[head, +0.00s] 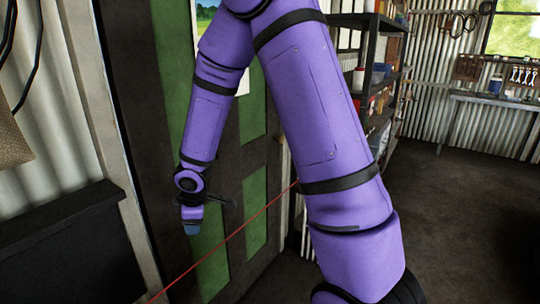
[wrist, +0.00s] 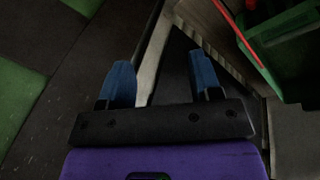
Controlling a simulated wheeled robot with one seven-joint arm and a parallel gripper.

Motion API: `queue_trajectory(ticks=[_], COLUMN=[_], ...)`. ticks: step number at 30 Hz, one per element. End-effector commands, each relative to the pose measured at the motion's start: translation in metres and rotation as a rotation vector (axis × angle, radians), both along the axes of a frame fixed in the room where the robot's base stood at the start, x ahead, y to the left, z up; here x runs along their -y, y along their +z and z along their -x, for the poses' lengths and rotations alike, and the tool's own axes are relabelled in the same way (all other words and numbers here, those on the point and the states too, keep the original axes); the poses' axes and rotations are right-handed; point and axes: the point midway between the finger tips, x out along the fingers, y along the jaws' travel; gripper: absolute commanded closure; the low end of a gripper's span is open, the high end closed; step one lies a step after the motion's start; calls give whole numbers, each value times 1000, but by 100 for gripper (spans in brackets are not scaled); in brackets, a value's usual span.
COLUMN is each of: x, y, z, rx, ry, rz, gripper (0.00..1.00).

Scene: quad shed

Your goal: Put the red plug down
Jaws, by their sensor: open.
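No red plug can be made out in either view. A thin red line, like a cord (head: 235,232), runs from the bottom edge up to the right behind my arm in the head view. A red strip, perhaps the same cord, also shows at the upper right of the wrist view (wrist: 240,38). My gripper (wrist: 162,80) is open, with its two blue fingers wide apart and nothing seen between them. In the head view my gripper (head: 191,226) hangs low in front of the dark door, pointing down.
The dark door (head: 232,200) with green panels stands behind my arm. A dark box-like piece (head: 60,250) is at lower left. A green container (wrist: 292,48) is at upper right in the wrist view. Shelves (head: 372,70) and a workbench (head: 500,99) stand beyond open floor (head: 460,220).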

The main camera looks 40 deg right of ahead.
Motion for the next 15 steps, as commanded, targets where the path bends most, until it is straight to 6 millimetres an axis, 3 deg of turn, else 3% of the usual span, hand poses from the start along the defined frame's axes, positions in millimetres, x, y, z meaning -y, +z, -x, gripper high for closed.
queue_trajectory(ticks=[1,6,15], x=[6,24,43], y=[22,81,169], z=[3,23,81], rx=[22,65,127], ry=[-44,-207,-484], rz=[13,33,-1], gripper=[42,42,42])
